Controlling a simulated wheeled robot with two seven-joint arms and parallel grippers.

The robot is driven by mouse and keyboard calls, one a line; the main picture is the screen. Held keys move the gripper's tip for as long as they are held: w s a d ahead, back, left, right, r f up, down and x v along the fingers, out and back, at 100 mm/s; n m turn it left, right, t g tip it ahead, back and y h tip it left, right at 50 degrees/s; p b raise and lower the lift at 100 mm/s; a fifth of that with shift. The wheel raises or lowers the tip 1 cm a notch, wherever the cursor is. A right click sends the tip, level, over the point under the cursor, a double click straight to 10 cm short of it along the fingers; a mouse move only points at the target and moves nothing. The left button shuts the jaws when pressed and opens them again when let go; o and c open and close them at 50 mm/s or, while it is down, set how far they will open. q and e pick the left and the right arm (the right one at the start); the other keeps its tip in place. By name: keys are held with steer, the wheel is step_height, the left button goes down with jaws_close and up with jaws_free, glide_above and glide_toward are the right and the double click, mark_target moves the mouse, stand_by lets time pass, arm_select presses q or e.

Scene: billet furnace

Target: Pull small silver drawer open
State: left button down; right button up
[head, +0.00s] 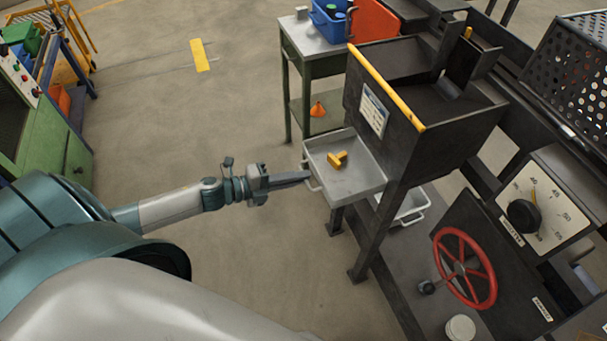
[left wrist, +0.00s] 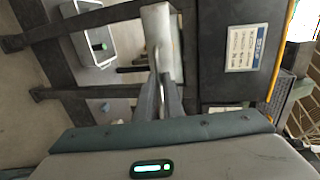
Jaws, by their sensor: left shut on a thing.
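The small silver drawer (head: 347,184) stands out from under the dark hopper, with its open top showing. A yellow piece (head: 338,159) lies inside it. My left gripper (head: 306,175) is at the drawer's left front side and is shut on its handle (head: 312,184). In the left wrist view the drawer's front (left wrist: 162,40) is straight ahead, and the gripper's fingers (left wrist: 160,100) close on the handle bar. The drawer's inside is hidden in that view. My right gripper is not in view.
The dark hopper (head: 400,110) with a yellow edge stands above the drawer. A grey bin (head: 408,207) sits below it. A green side table (head: 312,65), a red handwheel (head: 464,268) and a dial (head: 524,214) are nearby. Floor left of the drawer is clear.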

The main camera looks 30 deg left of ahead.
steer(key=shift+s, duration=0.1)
arm_select(q)
steer(key=c, duration=1.9)
jaws_free()
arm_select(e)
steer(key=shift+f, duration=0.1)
